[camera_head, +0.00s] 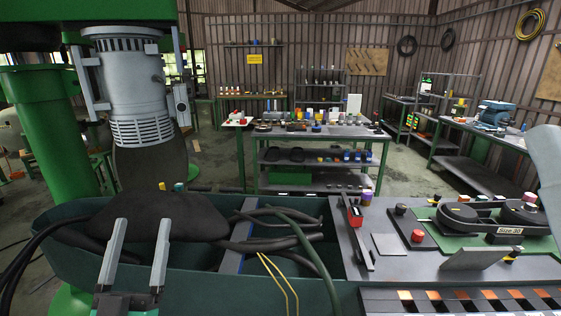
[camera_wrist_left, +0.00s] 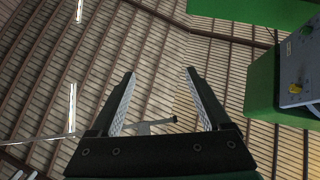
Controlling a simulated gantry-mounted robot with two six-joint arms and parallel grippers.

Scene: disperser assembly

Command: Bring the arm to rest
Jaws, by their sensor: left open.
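My left gripper (camera_head: 137,252) shows at the lower left of the head view, with its two grey fingers pointing up and spread apart. It is open, with nothing between the fingers. In the left wrist view the gripper (camera_wrist_left: 160,98) also shows its two dark fingers apart and empty, against the ribbed ceiling. In the head view the gripper appears in front of a dark green bin (camera_head: 190,281). My right gripper is not in view; a pale grey shape at the right edge may be part of my right arm.
Black hoses (camera_head: 280,222) lie in the bin. To the right, a grey work surface (camera_head: 387,268) holds a red-and-black tool (camera_head: 355,215), a black belt-and-pulley part (camera_head: 485,214) and small coloured pieces. A green-framed table (camera_head: 318,132) stands behind. Green machinery (camera_head: 45,130) stands at left.

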